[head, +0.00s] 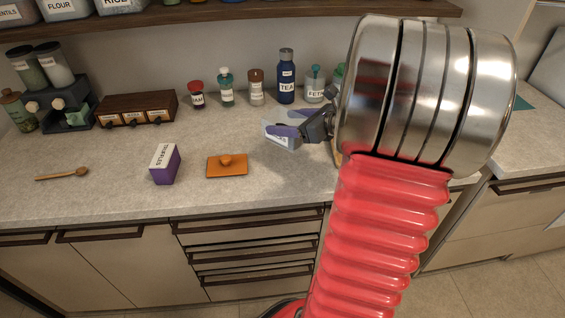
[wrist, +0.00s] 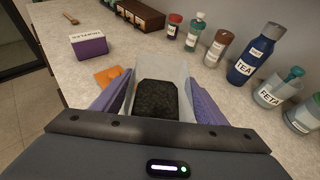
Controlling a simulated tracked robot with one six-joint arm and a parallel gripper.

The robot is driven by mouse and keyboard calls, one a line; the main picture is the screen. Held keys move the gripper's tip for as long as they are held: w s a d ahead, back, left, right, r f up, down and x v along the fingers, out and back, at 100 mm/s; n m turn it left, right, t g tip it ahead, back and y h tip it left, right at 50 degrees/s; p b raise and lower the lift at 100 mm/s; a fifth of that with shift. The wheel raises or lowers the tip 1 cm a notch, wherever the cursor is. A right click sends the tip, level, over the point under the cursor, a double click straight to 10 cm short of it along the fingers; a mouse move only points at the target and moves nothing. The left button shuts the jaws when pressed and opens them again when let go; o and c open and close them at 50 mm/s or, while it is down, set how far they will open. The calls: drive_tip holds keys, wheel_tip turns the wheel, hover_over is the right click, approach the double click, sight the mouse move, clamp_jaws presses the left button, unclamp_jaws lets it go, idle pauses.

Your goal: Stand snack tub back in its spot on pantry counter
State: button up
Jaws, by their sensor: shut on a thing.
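The snack tub appears to be the pale, see-through tub with a white label (head: 283,141) over the right part of the pantry counter (head: 235,133). Its label is too small to read. In the wrist view, the tub (wrist: 182,77) shows a dark inside between the purple fingers. My gripper (head: 279,123) is shut on it; the fingers also show in the wrist view (wrist: 158,84). The tub looks roughly upright. I cannot tell whether its base touches the counter. My arm hides the counter to its right in the head view.
Behind stand a blue tea bottle (head: 286,80), a feta jar (head: 314,88), several small jars and a wooden drawer box (head: 138,109). A wooden spoon (head: 62,174) lies far left.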

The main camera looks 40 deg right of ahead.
drive_tip(key=shift+w+f, duration=0.1)
drive_tip(key=shift+f, duration=3)
drive_tip(key=shift+f, duration=1.9)
drive_tip(key=o, duration=1.2)
drive_tip(key=shift+f, duration=0.1)
drive_tip(key=shift+c, duration=0.2)
drive_tip(key=v, duration=1.2)
